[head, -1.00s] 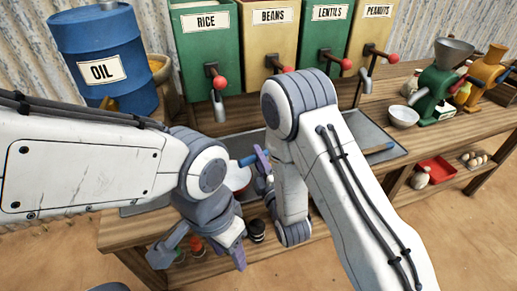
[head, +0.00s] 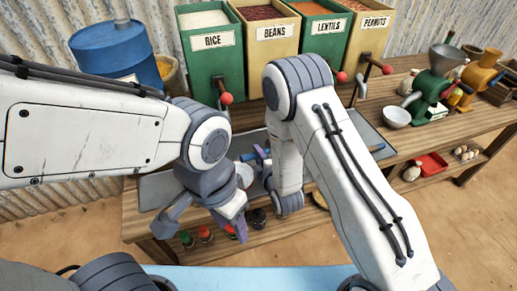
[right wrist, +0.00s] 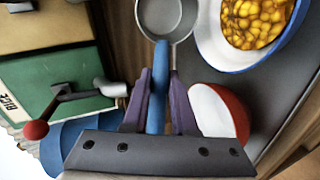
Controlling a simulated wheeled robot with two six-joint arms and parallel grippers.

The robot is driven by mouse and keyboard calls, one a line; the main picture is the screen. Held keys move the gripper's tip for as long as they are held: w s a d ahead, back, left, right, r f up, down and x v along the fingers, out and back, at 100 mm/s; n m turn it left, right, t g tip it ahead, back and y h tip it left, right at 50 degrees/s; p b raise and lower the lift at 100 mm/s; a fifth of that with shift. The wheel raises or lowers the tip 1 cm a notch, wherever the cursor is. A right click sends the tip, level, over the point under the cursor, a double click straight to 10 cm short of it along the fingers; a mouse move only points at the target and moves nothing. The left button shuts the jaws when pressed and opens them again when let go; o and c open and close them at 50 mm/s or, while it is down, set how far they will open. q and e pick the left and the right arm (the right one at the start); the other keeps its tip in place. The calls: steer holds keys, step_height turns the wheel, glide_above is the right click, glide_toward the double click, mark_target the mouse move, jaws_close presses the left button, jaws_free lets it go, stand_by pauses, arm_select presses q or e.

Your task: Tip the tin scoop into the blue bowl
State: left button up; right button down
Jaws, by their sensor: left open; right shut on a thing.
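The tin scoop (right wrist: 166,16) is grey with a blue handle (right wrist: 158,85); the visible part of its inside looks bare. My right gripper (right wrist: 158,105) is shut on the handle; in the head view the right gripper (head: 262,165) is partly hidden by my arm. The blue bowl (right wrist: 207,40), white inside with a blue rim, holds yellow kernels and lies just right of the scoop's cup in the right wrist view. My right arm seems to hide it in the head view. My left gripper (head: 208,218) is open and empty near the counter's front edge.
A red and white bowl (right wrist: 222,108) sits close beside my right gripper. Bins marked rice (head: 213,65), beans, lentils and peanuts, with red-knobbed levers, line the back. A blue oil drum (head: 118,55) stands left, a white bowl (head: 396,117) and grinders right.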

steer(key=w+a+r+g+h+p, duration=0.2)
steer(key=w+g+h+p, duration=0.3)
steer(key=g+p, duration=0.5)
steer(key=r+g, duration=0.1)
steer(key=g, duration=0.4)
steer(key=shift+w+g, duration=0.3)
steer(key=shift+w, duration=0.05)
stand_by(1.6)
stand_by(0.6)
